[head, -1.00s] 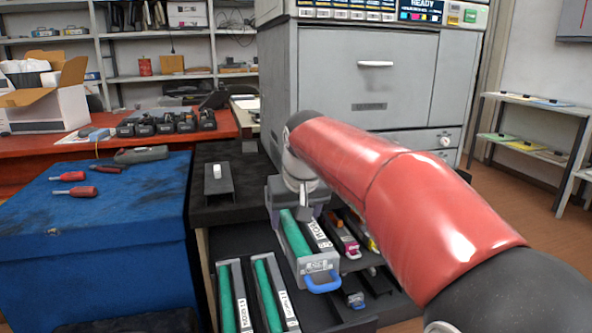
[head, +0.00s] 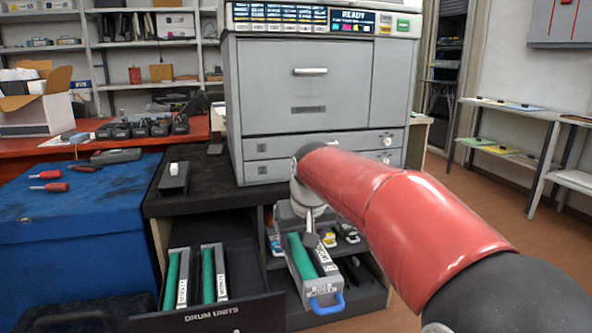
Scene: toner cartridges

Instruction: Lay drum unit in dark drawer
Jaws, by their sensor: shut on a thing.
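My gripper (head: 312,238) is shut on a drum unit (head: 302,276), a grey body with a green roller, a white label and a blue loop handle at the near end. My red arm comes in from the right, and the fingertips are partly hidden. The dark drawer (head: 262,307), marked DRUM UNITS, is pulled out at the lower middle. Two similar drum units, a left one (head: 172,278) and a right one (head: 208,275), lie side by side in its left part. The held unit is to the right of the drawer in the picture; its height above things below is unclear.
The drawer floor right of the two units looks bare. Behind the held unit, an open shelf or drawer (head: 372,295) holds cartridges with coloured ends. A black counter (head: 205,185) with a small grey block and a big grey printer (head: 310,100) stand behind. A blue bench (head: 70,240) is left.

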